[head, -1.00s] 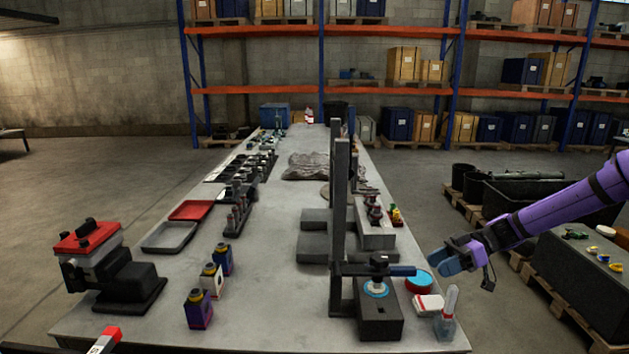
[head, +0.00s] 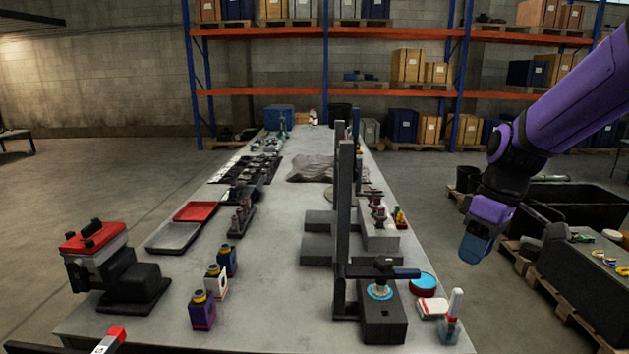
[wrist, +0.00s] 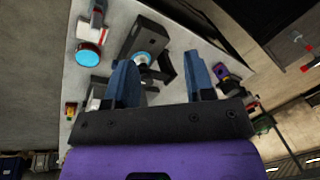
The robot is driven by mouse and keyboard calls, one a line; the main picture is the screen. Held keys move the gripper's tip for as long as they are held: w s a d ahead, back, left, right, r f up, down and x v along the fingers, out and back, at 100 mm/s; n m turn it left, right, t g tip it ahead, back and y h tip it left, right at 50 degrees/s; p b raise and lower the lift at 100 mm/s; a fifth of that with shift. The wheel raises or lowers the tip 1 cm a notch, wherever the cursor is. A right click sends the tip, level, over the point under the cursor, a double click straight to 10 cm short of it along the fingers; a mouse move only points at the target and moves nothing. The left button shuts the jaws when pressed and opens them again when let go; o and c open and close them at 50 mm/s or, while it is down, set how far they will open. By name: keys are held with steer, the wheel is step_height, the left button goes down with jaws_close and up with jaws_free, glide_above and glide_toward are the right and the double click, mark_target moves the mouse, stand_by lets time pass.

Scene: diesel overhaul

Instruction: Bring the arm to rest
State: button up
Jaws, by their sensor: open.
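My gripper (head: 476,246) hangs from my purple arm at the right of the head view, beyond the right edge of the workbench (head: 280,300). It points downward and is apart from everything. In the wrist view my gripper (wrist: 157,85) shows two blue fingers spread apart with nothing held between them. The bench top with its tools lies beyond the fingers there.
A dark press with a tall post (head: 345,220) stands near the bench's right side. A red tin with a blue lid (head: 424,284) and a clear bottle (head: 452,318) stand near that edge. A dark crate (head: 580,280) on a pallet lies right of my gripper.

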steer(key=s+d+r+m+t+h, duration=0.1)
steer(key=s+r+m+t, duration=0.2)
steer(key=s, duration=0.6)
steer(key=s+d+r+m+t+h, duration=0.1)
steer(key=s+r+m+t, duration=0.2)
steer(key=s+r+m, duration=0.2)
steer(key=s+r, duration=0.2)
steer(key=s, duration=0.1)
steer(key=shift+s+r+h, duration=0.2)
steer(key=shift+s+h, duration=0.1)
steer(key=shift+s, duration=0.05)
